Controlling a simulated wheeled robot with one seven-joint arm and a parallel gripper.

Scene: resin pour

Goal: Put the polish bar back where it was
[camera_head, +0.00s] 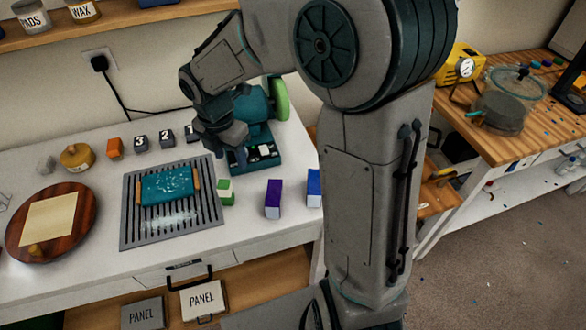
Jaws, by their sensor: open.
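Three two-tone blocks that look like polish bars stand on the white bench: a green and white bar (225,192) beside the grate, a purple and white bar (273,198) right of it, and a blue and white bar (314,187) partly hidden by my arm. I cannot tell which one the task means. My gripper (226,150) points down above the bench, behind the green bar and in front of the teal machine. It is open, and nothing shows held in it. Its fingertips are small and partly merge with the dark machine behind.
A teal machine (254,133) with a green wheel (280,99) stands behind my gripper. A grey grate (128,235) bears a teal slab (167,185). A round wooden board (20,235), a gold pot (76,157) and numbered dark blocks (140,142) stand left. Bench front is clear.

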